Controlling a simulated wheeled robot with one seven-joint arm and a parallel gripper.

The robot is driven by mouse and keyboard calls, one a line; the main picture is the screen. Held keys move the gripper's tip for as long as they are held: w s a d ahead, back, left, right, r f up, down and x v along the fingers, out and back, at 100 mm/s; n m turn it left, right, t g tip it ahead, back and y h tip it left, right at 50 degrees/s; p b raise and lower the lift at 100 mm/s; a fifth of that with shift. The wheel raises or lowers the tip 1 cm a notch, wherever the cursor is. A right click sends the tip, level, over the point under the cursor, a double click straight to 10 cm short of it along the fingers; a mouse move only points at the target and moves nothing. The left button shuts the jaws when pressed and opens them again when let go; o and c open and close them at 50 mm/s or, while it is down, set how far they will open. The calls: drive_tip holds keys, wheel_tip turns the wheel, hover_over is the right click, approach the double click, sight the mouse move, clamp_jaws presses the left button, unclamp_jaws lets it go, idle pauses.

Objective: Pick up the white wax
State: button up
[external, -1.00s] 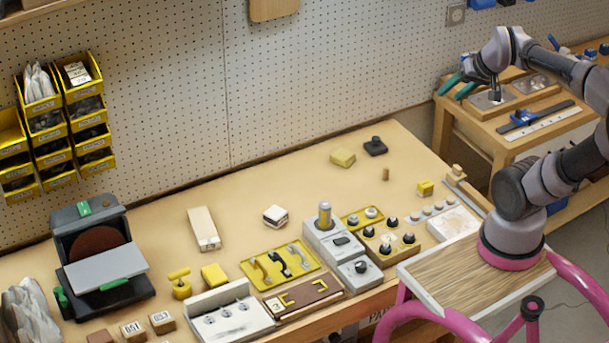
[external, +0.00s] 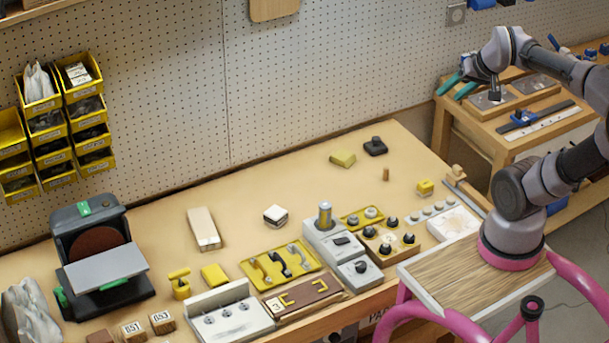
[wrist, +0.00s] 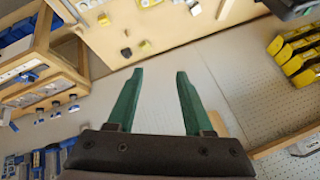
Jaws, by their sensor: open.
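A small white block (external: 275,215) with a dark band low on its sides sits on the middle of the bench in the external view; it looks like the white wax. A longer pale block (external: 203,228) lies to its left. My gripper (external: 457,87) is high at the right, far from the white block, in front of the pegboard and side table. In the wrist view, its two green fingers (wrist: 158,76) are spread apart with nothing between them.
The bench (external: 130,212) has clear room around the white block. A yellow handle tray (external: 250,284), grey fixtures (external: 318,240) and a knob board (external: 375,250) line its front. A sander (external: 100,265) stands left. A side table (external: 470,125) with tools is at right.

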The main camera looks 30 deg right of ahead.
drive_tip(key=o, duration=0.8)
drive_tip(key=shift+c, duration=0.2)
